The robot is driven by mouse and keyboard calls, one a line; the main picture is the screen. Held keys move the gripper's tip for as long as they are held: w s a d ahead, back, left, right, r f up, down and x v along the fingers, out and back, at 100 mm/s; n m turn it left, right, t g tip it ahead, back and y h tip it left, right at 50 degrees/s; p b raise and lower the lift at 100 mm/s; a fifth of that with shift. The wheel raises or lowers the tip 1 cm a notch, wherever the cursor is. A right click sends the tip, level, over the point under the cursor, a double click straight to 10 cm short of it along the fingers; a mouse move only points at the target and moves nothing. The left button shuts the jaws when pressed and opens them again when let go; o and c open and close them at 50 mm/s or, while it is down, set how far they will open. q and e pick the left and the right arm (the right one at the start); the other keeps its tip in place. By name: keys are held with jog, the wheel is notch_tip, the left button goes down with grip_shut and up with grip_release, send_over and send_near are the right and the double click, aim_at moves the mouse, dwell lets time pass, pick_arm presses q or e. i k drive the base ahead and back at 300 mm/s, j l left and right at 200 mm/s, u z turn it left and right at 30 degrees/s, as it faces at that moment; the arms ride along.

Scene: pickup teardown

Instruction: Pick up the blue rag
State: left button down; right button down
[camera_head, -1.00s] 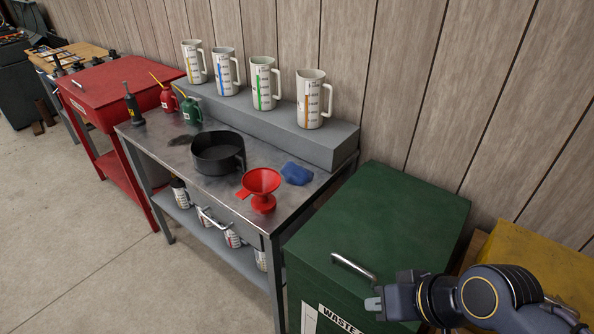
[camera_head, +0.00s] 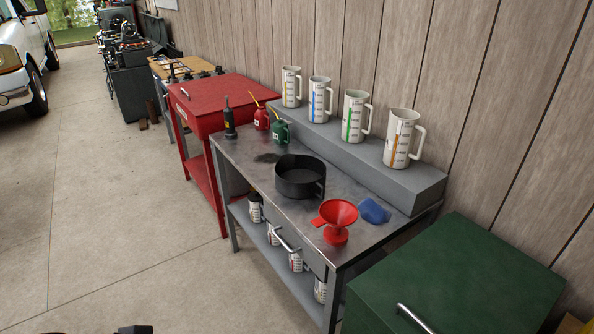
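The blue rag (camera_head: 374,210) lies crumpled on the right end of the grey metal workbench (camera_head: 262,187). It is just right of a red funnel (camera_head: 338,218) and in front of the raised grey ledge. A small dark part of my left gripper (camera_head: 135,329) shows at the bottom edge, far to the left of the rag. Too little of it shows to tell whether it is open or shut. My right gripper is not in view. No gripper is near the rag.
A black pan (camera_head: 300,177) stands left of the funnel. Several measuring jugs line the grey ledge (camera_head: 352,158). Red and green oil cans are farther back. A red cart (camera_head: 225,100) stands beyond; open floor lies left.

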aim_at(372, 213)
jog(key=i+j, duration=0.25)
jog(key=i, duration=0.15)
jog(key=i+j, duration=0.3)
jog(key=i, duration=0.15)
jog(key=i+j, duration=0.25)
jog(key=i, duration=0.15)
